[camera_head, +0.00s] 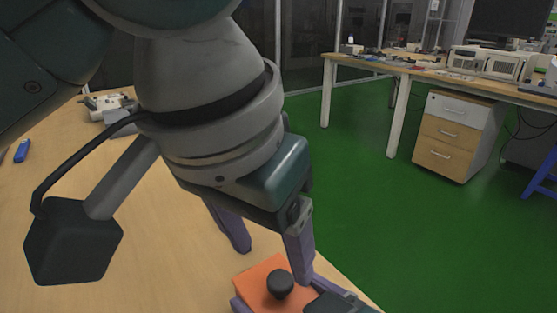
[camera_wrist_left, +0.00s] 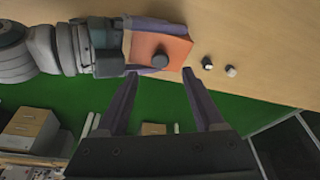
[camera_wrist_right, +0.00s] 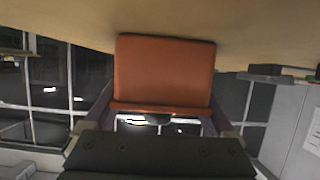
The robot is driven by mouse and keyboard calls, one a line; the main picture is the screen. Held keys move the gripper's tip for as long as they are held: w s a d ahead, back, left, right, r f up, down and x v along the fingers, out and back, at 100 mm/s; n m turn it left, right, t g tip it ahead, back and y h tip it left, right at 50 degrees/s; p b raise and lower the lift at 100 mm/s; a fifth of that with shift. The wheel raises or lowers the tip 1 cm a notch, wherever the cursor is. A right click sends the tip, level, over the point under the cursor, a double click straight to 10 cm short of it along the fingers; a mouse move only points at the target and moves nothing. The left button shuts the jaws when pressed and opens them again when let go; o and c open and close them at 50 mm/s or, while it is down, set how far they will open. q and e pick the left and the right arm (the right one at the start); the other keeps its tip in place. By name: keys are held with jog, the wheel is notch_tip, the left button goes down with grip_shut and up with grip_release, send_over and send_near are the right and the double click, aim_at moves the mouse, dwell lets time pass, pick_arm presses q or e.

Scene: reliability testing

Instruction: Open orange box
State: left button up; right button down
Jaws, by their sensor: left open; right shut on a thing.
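The orange box (camera_head: 253,277) sits at the table's edge, with a round black knob (camera_head: 280,284) on its top. It also shows in the left wrist view (camera_wrist_left: 176,46). My left gripper (camera_head: 271,262) is open, its fingers pointing down just above the box; in the left wrist view its fingertips (camera_wrist_left: 160,74) are spread to either side of the knob, holding nothing. My right gripper (camera_wrist_right: 160,95) is shut on the orange box (camera_wrist_right: 165,70), one finger along each side. In the head view the picture's lower edge cuts off part of the box and right gripper.
Two small dark and white items (camera_wrist_left: 207,63) lie on the wooden table (camera_wrist_left: 265,50) beside the box. A blue object (camera_head: 22,151) and a grey-white device (camera_head: 108,105) lie farther left. A drawer cabinet (camera_head: 455,140) stands across the green floor. The table's middle looks clear.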

aim_at(281, 278)
pick_arm(q)
jog(key=x, duration=0.5)
jog(key=shift+w+f, duration=0.15)
jog(key=shift+f, duration=0.2)
jog(key=shift+c, duration=0.3)
grip_shut()
jog(key=shift+r, duration=0.2)
jog(key=shift+d+r, duration=0.2)
jog(key=shift+r, duration=0.8)
pick_arm(e)
jog(key=shift+s+d+f, duration=0.1)
jog(key=shift+f, duration=0.15)
pick_arm(q)
jog(key=shift+a+f, duration=0.1)
